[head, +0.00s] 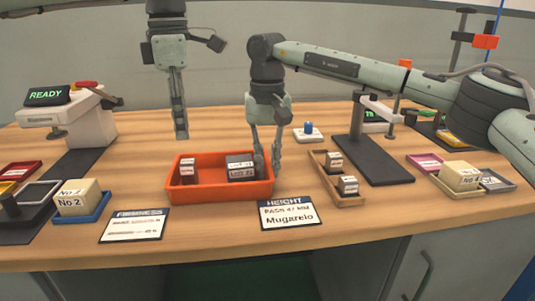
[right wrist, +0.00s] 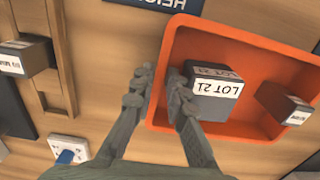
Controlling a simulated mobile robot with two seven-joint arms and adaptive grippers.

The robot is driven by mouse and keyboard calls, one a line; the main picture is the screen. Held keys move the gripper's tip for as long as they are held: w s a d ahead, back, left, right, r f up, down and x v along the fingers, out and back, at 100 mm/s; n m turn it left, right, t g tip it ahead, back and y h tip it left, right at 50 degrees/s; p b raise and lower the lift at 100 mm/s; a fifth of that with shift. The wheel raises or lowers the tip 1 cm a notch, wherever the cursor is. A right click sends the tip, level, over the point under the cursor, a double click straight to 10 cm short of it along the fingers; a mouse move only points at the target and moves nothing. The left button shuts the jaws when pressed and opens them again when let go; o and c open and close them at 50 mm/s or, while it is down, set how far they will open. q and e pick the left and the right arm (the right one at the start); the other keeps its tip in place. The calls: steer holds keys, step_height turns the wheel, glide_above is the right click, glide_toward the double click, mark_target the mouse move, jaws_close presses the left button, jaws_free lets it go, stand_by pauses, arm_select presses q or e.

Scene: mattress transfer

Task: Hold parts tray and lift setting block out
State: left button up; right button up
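The orange parts tray (head: 218,194) sits on the wooden table and holds two dark blocks with white labels. One block (head: 188,174) is at its left end; the other, marked LOT 21 (head: 241,168), is near its right end. My right gripper (head: 267,170) is at the tray's right end. In the right wrist view its fingers (right wrist: 162,78) are apart, one outside the orange tray wall (right wrist: 190,30) and one inside, close beside the LOT 21 block (right wrist: 215,98); contact is unclear. My left gripper (head: 181,136) hangs above the table behind the tray, with nothing visible in it.
A wooden tray (head: 322,172) with two labelled blocks stands right of the orange tray. A height card (head: 287,214) and a firmness card (head: 134,226) lie in front. A READY device (head: 80,115) is left; a gauge stand (head: 357,140) and a blue-knobbed white base (head: 308,136) are right.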

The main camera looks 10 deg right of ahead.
mark_target(187, 161)
stand_by(0.5)
arm_select(q)
steer(key=shift+o, duration=1.9)
steer(key=shift+s+d, duration=0.1)
steer(key=shift+d, duration=0.1)
steer(key=shift+s+d+r+m, duration=0.1)
steer(key=shift+s+d+m, duration=0.1)
steer(key=shift+m, duration=0.7)
step_height(187, 161, down, 6)
steer(key=shift+a+f, duration=0.1)
steer(key=shift+f, duration=0.05)
steer(key=f, duration=0.4)
steer(key=shift+w+a, duration=0.3)
steer(key=shift+a, duration=0.05)
steer(key=shift+f, duration=0.65)
